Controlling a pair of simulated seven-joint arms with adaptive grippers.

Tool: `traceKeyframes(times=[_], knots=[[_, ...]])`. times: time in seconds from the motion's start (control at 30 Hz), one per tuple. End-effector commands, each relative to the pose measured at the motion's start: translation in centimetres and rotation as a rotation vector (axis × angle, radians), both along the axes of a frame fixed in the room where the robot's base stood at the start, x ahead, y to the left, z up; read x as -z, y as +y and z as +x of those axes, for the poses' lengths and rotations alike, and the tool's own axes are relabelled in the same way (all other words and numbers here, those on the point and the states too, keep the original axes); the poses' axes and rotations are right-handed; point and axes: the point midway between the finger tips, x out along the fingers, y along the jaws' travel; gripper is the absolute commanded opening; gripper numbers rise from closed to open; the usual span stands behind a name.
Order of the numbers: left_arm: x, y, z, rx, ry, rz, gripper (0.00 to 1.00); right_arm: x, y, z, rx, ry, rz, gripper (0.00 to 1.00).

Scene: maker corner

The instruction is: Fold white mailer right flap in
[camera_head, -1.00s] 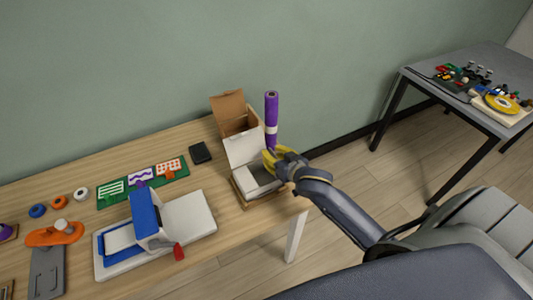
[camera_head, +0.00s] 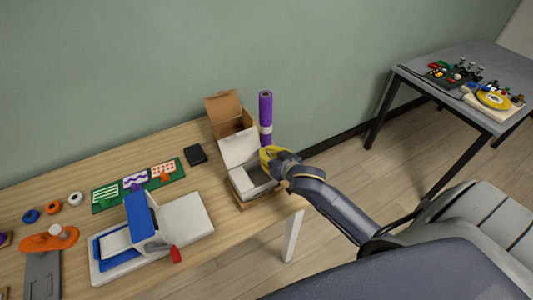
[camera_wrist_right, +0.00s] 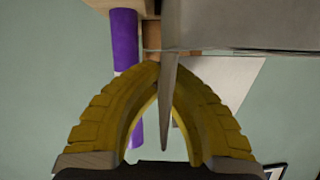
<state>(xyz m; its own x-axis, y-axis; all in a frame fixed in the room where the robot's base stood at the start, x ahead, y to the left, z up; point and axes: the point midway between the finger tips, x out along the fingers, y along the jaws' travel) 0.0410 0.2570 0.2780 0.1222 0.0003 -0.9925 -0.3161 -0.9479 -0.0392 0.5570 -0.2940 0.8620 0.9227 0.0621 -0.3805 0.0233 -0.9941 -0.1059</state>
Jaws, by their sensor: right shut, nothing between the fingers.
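The white mailer (camera_head: 238,150) stands open near the table's right end, its lid raised at the back. Its open tray (camera_head: 241,181) faces up in front of the lid. My right gripper (camera_head: 266,154) is at the mailer's right side, by the lid's lower right corner, with yellow fingers shut. In the right wrist view the fingertips (camera_wrist_right: 155,66) meet, and a thin pale panel edge (camera_wrist_right: 168,105) crosses in front of them, probably the right flap. I cannot tell if they touch. The right flap is hard to make out in the head view. My left gripper is out of view.
A purple roll (camera_head: 265,105) stands upright close behind the gripper. An open brown box (camera_head: 226,104) is behind the mailer. A black block (camera_head: 195,154), a green board (camera_head: 106,199) and a blue-and-white device (camera_head: 180,219) lie to the left.

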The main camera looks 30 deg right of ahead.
Motion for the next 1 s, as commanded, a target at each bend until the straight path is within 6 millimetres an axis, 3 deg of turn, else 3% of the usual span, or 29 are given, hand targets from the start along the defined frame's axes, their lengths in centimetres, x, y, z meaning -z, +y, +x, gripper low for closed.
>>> traceKeyframes(times=[0.37, 1.0], knots=[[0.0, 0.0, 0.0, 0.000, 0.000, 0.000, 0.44, 0.0, 0.4, 0.0, 0.000, -0.003, -0.082, 0.00], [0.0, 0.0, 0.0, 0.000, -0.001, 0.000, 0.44, 0.3, 1.8, -0.1, 0.001, -0.011, -0.517, 0.00]])
